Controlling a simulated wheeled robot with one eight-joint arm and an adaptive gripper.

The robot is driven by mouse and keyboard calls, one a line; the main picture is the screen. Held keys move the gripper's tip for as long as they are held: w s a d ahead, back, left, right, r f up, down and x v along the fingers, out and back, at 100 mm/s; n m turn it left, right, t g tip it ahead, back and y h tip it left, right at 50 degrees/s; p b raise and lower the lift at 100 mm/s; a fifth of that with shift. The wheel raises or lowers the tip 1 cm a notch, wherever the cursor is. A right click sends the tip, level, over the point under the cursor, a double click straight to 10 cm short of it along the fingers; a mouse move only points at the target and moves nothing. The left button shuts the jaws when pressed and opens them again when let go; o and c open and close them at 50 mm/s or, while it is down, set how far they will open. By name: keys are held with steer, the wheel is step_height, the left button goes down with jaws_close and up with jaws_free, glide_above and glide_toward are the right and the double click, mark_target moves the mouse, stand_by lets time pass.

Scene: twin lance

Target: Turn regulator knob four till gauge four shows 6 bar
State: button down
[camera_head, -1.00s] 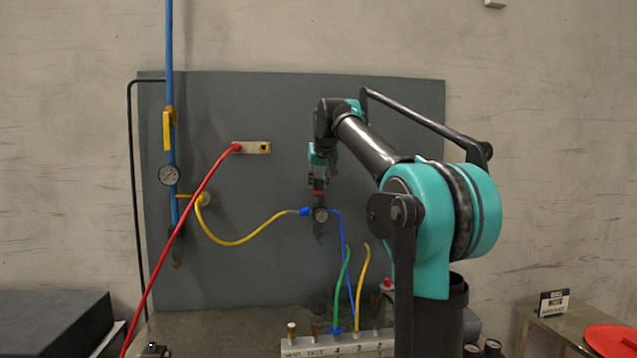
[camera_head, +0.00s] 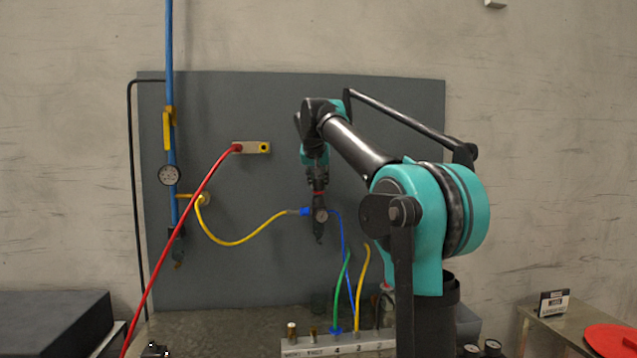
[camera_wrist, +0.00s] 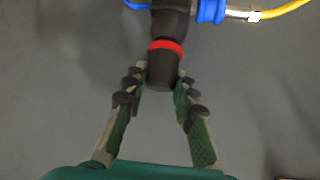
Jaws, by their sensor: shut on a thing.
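The regulator (camera_head: 319,230) hangs upright in front of the grey panel, with a small round gauge (camera_head: 321,215) on its face. The gauge's needle is too small to read. Its black knob (camera_wrist: 162,68) is on top, beside a red ring (camera_wrist: 165,46). My gripper (camera_head: 318,184) comes down on the knob from above. In the wrist view its two fingers (camera_wrist: 162,80) lie on either side of the knob and are shut on it. No number shows on this regulator, so I cannot tell from it whether it is number four.
A yellow hose (camera_head: 240,242) and a blue hose (camera_head: 342,245) join the regulator's sides. A numbered manifold block (camera_head: 310,349) with green and yellow hoses stands below. A blue pipe (camera_head: 169,60) with a larger gauge (camera_head: 169,175) and a red hose (camera_head: 180,230) are left.

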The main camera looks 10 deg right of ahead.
steer(key=c, duration=1.2)
jaws_free()
steer(key=v, duration=1.2)
steer(key=shift+d, duration=0.1)
